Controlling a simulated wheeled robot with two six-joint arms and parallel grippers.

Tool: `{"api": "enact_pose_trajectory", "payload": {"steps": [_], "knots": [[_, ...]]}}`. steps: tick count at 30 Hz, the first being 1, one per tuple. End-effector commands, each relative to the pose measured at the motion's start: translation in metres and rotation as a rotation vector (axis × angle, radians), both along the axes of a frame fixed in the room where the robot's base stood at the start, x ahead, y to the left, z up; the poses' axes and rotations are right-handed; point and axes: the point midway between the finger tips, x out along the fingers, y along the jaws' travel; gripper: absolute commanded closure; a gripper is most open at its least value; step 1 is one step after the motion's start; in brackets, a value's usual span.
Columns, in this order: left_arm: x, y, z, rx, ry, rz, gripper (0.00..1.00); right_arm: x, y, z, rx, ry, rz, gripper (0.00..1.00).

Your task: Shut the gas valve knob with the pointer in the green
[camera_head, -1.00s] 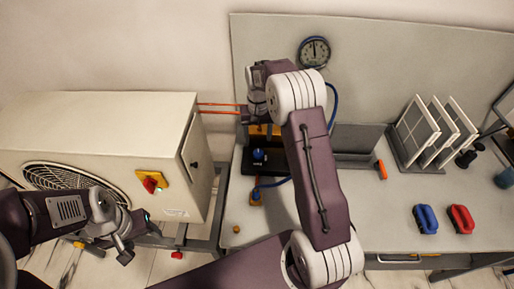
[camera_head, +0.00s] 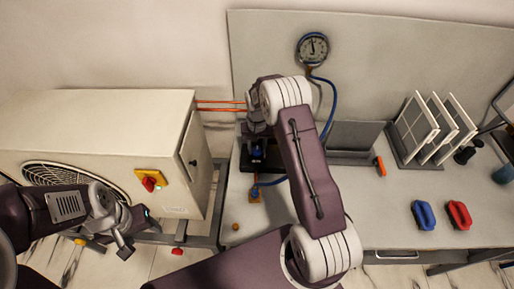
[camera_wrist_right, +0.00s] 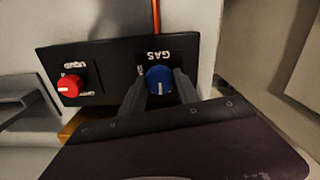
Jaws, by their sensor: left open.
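The blue gas valve knob (camera_wrist_right: 160,79), with a white mark, sits on a black panel (camera_wrist_right: 110,62) under the word GAS. My right gripper (camera_wrist_right: 161,86) has one finger on each side of this knob. I cannot tell whether the fingers press on it. In the head view the blue knob (camera_head: 257,154) shows below my right wrist, and my arm covers part of the panel. The round gauge (camera_head: 312,48) on the back board has its pointer near the top. Its coloured zones are too small to read. My left gripper (camera_head: 124,246) is open and empty at lower left.
A red knob (camera_wrist_right: 70,86) sits on the same panel. A blue hose (camera_head: 331,105) runs down from the gauge. A beige fan unit (camera_head: 95,125) stands at left. Blue (camera_head: 424,215) and red (camera_head: 459,215) handled items lie on the bench, with bare bench around them.

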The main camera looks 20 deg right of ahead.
Motion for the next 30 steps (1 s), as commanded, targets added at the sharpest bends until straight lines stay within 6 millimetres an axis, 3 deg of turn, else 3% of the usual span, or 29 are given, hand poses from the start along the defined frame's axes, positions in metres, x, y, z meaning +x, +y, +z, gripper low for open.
{"api": "enact_pose_trajectory", "payload": {"steps": [5,15,25,26,28,30], "knots": [[0.0000,0.0000,0.0013,0.000,0.000,0.000,0.39,-0.0001,-0.0001,0.0014,0.000,0.001,-0.032,1.00],[0.0000,0.0000,0.0066,0.000,0.000,0.000,0.39,0.0005,-0.0001,0.0022,0.000,0.000,-0.451,1.00],[0.0000,0.0000,0.0065,0.000,0.000,0.000,0.39,0.0010,-0.0002,0.0022,0.000,-0.002,-0.491,1.00],[0.0000,0.0000,0.0065,0.000,0.000,0.000,0.39,0.0010,-0.0002,0.0022,0.000,-0.002,-0.491,0.60],[0.0000,0.0000,0.0065,0.000,0.000,0.000,0.39,0.0010,-0.0002,0.0021,0.000,-0.002,-0.490,0.41],[0.0000,0.0000,0.0065,0.000,0.000,0.000,0.39,0.0008,-0.0001,0.0018,0.000,-0.001,-0.490,0.41]]}}
